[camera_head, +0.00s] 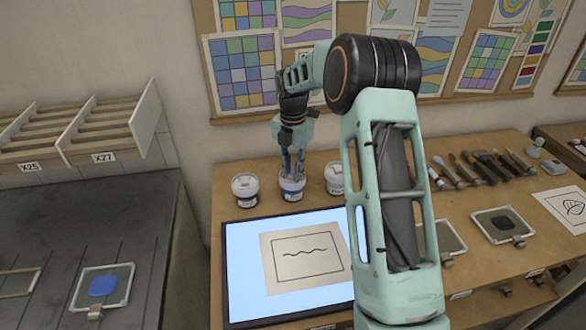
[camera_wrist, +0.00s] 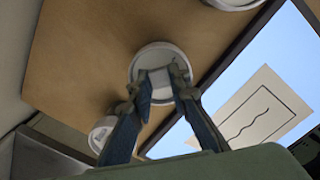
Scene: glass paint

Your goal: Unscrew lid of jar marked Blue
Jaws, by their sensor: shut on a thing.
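The middle jar (camera_head: 292,192) of a row stands upright on the wooden table, with a white lid and a blue band. Its label is too small to read. My gripper (camera_head: 292,172) points down at it from above, with the fingertips at its lid. In the wrist view, the round white lid (camera_wrist: 140,63) lies under my gripper (camera_wrist: 161,80), and the two fingers are shut on a raised pale part at its middle. I cannot tell whether the lid is loose on the jar.
One jar (camera_head: 245,190) stands left of it and another (camera_head: 335,173) right. A lit panel (camera_head: 243,265) with a line drawing (camera_head: 300,262) lies in front. Brushes and tools (camera_head: 490,165) lie at the right, near framed glass pieces (camera_head: 503,224). A divided rack (camera_head: 100,125) stands at the left.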

